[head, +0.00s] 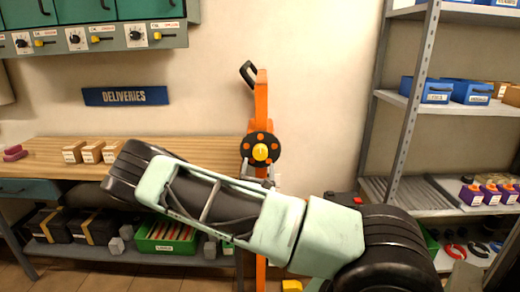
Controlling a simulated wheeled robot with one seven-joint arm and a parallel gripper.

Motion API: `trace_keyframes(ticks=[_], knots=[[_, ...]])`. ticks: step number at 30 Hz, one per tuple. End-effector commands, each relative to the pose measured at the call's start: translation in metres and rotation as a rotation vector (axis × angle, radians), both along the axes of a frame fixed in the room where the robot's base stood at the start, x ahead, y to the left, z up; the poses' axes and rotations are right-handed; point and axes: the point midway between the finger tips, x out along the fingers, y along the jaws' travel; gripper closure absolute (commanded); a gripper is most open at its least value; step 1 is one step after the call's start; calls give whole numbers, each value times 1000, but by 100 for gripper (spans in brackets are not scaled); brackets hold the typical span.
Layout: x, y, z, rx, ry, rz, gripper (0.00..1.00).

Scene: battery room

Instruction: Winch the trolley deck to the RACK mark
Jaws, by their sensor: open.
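The winch post (261,100) is orange and stands upright against the wall near the middle of the head view. It carries a round black disc with orange spots and a yellow hub (260,152). A black looped handle (248,73) sticks out at its upper left. My gripper (258,174) is mostly hidden behind my own arm; small grey parts that look like its fingers show just below the disc, open and empty. I cannot tell whether they touch the post. The trolley deck and the RACK mark do not show in this view.
A wooden bench (190,150) under a blue DELIVERIES sign (125,96) holds several small boxes at left. A green crate (167,236) stands on its lower shelf. A grey shelf rack (411,100) with blue bins is at right. My arm crosses the lower middle.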

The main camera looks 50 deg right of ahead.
Motion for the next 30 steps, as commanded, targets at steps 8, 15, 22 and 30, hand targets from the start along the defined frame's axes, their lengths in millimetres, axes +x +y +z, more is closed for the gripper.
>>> trace_keyframes(ticks=[8, 15, 22, 30], knots=[[27, -39, 22, 1, -2, 0, 30], [38, -53, 27, 0, -1, 1, 30], [39, -54, 27, 0, -1, 1, 30], [38, -54, 27, 1, 0, 1, 75]])
